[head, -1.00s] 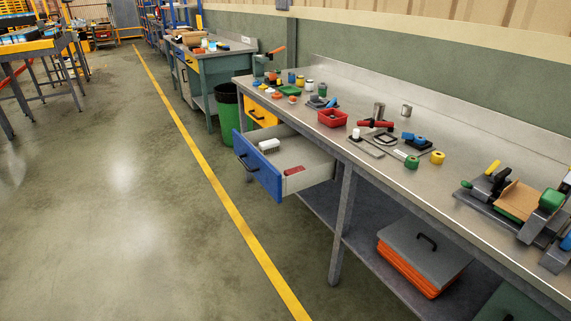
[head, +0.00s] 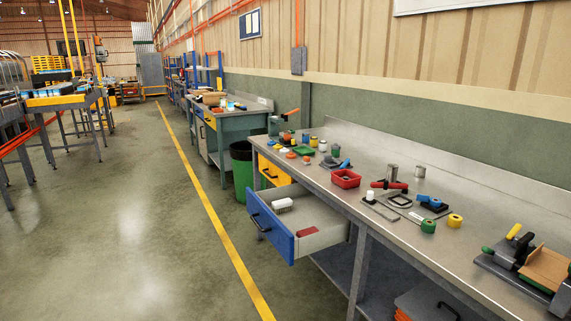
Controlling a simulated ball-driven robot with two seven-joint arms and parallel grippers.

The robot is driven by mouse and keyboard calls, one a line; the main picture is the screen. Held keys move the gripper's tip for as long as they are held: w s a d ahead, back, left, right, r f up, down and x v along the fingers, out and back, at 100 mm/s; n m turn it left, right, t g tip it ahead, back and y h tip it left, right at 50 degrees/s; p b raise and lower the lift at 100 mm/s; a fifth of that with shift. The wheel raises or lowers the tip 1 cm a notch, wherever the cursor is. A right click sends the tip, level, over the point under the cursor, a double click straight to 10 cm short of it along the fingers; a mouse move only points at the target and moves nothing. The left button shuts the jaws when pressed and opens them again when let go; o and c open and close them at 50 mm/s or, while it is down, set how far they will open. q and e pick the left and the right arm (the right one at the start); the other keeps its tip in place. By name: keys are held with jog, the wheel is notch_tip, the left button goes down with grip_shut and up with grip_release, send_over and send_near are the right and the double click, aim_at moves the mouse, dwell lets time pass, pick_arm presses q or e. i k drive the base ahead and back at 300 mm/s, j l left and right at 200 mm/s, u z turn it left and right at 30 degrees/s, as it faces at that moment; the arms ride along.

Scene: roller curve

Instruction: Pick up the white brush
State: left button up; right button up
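The white brush (head: 283,204) lies in the open blue-fronted drawer (head: 270,228), near its back left corner. It is a small pale block with darker bristles showing along its lower side. The drawer is pulled out under the long metal workbench (head: 390,220). A red object (head: 308,231) lies in the same drawer, nearer the front right. Neither of my grippers is in view.
A red bin (head: 346,179), tape rolls, clamps and small parts stand on the bench. A green bin (head: 242,170) stands beyond the drawer. A yellow drawer front (head: 273,172) is beside it. The floor left of the drawer is clear, with a yellow line (head: 222,235).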

aim_at(287, 205)
jog(key=i+j+u, duration=0.3)
jog(key=i, duration=0.3)
jog(key=i+j+u, duration=0.25)
jog(key=i, duration=0.4)
jog(key=i+u, duration=0.3)
jog(key=i, duration=0.35)
jog(key=i+j+z, duration=0.1)
jog(key=i+z, duration=0.25)
jog(key=i+j+z, duration=0.25)
jog(key=i+z, duration=0.15)
jog(key=i, duration=0.15)
